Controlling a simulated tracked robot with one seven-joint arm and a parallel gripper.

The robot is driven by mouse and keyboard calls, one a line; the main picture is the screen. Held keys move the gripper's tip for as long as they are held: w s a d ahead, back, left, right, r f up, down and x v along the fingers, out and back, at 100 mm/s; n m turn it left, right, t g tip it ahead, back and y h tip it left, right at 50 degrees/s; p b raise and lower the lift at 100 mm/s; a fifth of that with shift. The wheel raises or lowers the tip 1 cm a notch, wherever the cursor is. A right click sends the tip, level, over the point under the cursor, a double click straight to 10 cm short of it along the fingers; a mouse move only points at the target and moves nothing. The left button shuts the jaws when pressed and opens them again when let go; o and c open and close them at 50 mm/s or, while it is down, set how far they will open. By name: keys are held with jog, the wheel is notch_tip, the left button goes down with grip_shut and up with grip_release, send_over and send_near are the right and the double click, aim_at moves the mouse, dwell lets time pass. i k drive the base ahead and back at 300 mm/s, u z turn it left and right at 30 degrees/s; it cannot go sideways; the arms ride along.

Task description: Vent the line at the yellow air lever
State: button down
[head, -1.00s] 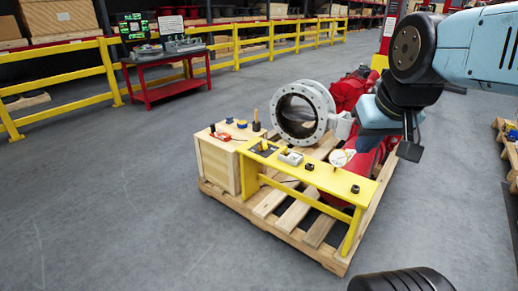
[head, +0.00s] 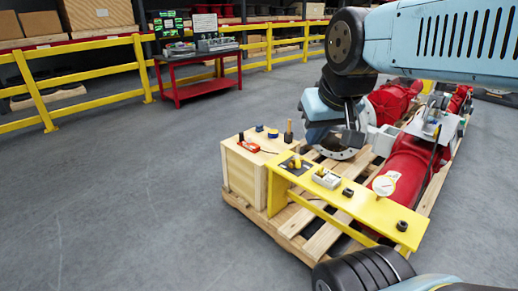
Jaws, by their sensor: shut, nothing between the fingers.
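A small yellow lever-like part (head: 296,161) stands on a dark plate at the left end of the yellow bench (head: 383,210). It is too small to tell which way its handle is turned, or for certain that it is the air lever. My gripper (head: 352,142) hangs from the raised arm, above and to the right of this part and apart from it in the picture. Its dark fingers are shut and hold nothing. The gripper and wrist cover most of the grey valve ring (head: 345,153) behind them.
The bench and a wooden crate (head: 240,172) stand on a pallet (head: 290,228). A white gauge (head: 385,184) stands by the red actuator (head: 408,160). A red cart (head: 200,78) and yellow railing (head: 90,81) are behind. The left floor is clear.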

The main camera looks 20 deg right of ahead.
aim_at(297, 161)
jog(key=z, duration=0.05)
jog(key=i, duration=1)
jog(key=z, duration=0.45)
